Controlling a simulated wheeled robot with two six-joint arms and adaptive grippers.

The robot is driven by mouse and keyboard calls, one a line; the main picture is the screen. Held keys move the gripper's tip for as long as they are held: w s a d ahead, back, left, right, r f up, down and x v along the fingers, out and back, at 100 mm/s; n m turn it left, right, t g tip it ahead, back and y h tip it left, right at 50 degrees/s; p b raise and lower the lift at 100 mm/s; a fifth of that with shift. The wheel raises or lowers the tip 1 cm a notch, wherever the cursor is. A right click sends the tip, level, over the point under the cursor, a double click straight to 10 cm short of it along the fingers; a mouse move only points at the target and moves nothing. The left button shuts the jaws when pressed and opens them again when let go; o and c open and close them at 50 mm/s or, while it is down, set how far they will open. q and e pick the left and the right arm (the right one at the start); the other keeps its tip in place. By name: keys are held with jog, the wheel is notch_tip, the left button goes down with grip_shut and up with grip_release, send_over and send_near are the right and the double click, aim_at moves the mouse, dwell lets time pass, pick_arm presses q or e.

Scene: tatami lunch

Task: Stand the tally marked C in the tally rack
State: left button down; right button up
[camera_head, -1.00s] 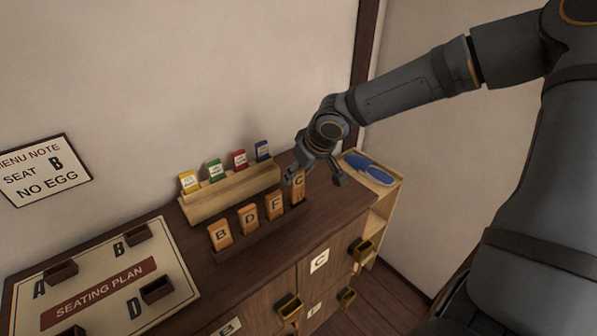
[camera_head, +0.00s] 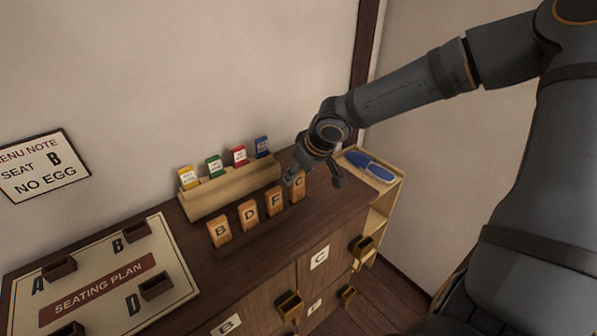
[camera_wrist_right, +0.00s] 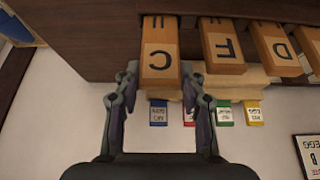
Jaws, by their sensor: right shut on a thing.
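The wooden tally marked C (camera_head: 298,193) stands upright at the right end of the row in the dark tally rack (camera_head: 262,237). My right gripper (camera_head: 293,178) is shut on it near its top. In the right wrist view the tally C (camera_wrist_right: 160,60) shows between the two fingers (camera_wrist_right: 160,85), in line with its neighbours. Whether its foot rests on the rack's bottom cannot be told. Tallies B (camera_head: 219,232), D (camera_head: 248,215) and F (camera_head: 274,201) stand to its left in the rack. My left gripper is not in view.
Behind the rack is a light wooden stepped holder (camera_head: 235,190) with several coloured cards. The seating plan board (camera_head: 105,265) lies at the left. A shelf with blue slippers (camera_head: 372,168) stands at the right. Drawers with brass pulls (camera_head: 290,305) are below the cabinet top.

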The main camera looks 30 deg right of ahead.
jog(key=shift+f+b, duration=0.3)
jog(key=shift+f, duration=0.2)
dwell(0.3)
jog(key=shift+f, duration=0.2)
jog(key=o, duration=1.8)
